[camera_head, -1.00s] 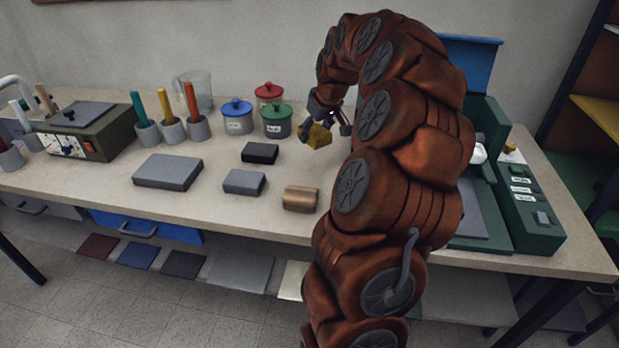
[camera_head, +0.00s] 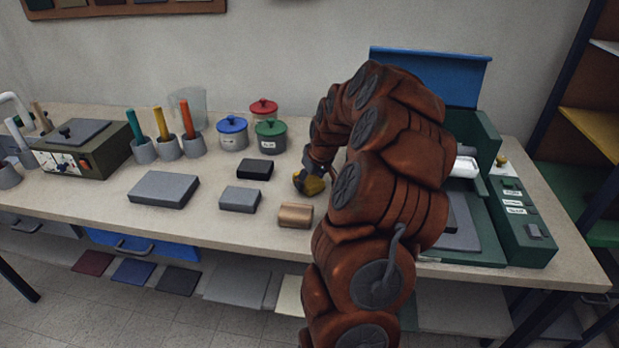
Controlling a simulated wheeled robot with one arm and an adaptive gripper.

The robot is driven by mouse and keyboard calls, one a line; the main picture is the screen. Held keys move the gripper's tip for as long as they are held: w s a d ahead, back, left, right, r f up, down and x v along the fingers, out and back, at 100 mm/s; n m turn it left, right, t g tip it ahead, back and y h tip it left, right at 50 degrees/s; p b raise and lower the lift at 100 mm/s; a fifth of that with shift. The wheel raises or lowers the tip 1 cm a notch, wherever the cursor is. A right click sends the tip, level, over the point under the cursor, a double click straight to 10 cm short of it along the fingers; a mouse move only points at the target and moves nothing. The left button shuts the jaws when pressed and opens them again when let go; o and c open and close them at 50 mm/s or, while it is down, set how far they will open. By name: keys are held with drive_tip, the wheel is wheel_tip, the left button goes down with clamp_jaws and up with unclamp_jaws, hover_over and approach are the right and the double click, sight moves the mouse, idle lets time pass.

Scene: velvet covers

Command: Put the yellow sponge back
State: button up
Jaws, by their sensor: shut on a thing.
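The yellow sponge (camera_head: 313,186) is a small yellow block at the right of the group of blocks on the bench, beyond the tan-brown block. My gripper (camera_head: 308,180) is shut on it. My arm comes up from the front right, arches over and hides part of the gripper and the bench behind it. The sponge is low over the bench top (camera_head: 221,219); I cannot tell whether it touches it.
Near the sponge are a black block (camera_head: 255,169), a small grey block (camera_head: 240,199), a larger grey block (camera_head: 163,189) and a tan-brown block (camera_head: 296,215). Lidded pots (camera_head: 232,135) stand behind. A green machine (camera_head: 520,225) is at the right.

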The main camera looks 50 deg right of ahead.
drive_tip(key=shift+f, duration=0.15)
drive_tip(key=o, duration=1.1)
